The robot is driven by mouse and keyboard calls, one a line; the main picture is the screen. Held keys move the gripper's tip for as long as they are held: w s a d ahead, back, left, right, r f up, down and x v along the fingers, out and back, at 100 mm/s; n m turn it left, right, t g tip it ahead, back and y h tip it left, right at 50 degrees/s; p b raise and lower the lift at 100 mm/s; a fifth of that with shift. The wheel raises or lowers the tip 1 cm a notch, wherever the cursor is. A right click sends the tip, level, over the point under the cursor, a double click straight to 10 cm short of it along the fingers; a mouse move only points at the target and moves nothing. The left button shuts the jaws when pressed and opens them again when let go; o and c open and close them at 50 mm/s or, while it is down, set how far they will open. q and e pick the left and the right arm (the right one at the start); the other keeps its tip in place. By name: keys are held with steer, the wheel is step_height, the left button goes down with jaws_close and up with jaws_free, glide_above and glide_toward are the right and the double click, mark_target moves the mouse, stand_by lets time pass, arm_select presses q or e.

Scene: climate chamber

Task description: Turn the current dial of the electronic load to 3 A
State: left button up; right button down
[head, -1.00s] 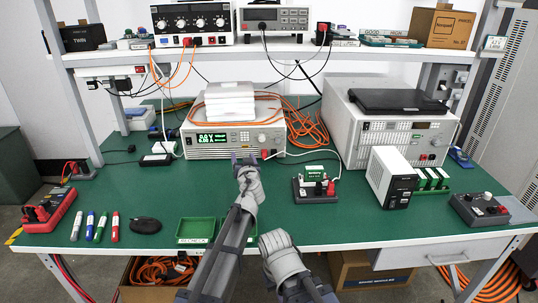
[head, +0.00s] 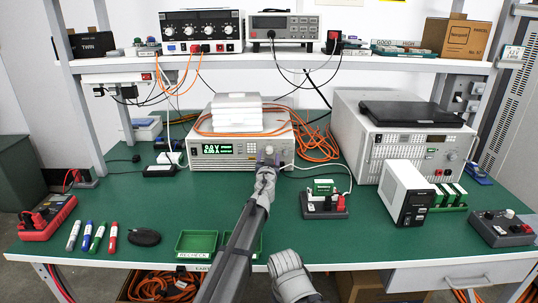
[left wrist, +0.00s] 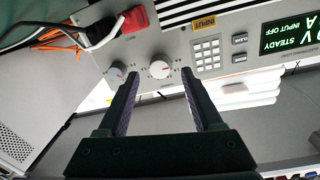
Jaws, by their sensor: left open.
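The electronic load (head: 201,160) is the pale instrument with a green-lit display (head: 218,149) at the back of the bench. Its display shows in the left wrist view (left wrist: 290,38), upside down, with "STEADY" and "INPUT OFF". My left gripper (head: 268,157) is at the right part of its front panel. In the left wrist view my left gripper (left wrist: 160,75) is open. A smaller dial (left wrist: 117,70) lies outside the left finger. The dial labels are too small to read. My right gripper's fingers are not seen.
A red plug (left wrist: 135,18) and dark leads sit near the dials. White boxes (head: 236,112) and orange cable lie on top of the load. A battery holder (head: 323,205) stands to the right, with a large white instrument (head: 365,140) beyond it. Green trays (head: 197,244) lie in front.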

mark_target(269, 150)
arm_select(q)
steer(key=w, duration=0.2)
steer(key=shift+w+d, duration=0.1)
steer(key=shift+w, duration=0.25)
steer(key=shift+s, duration=0.1)
jaws_close()
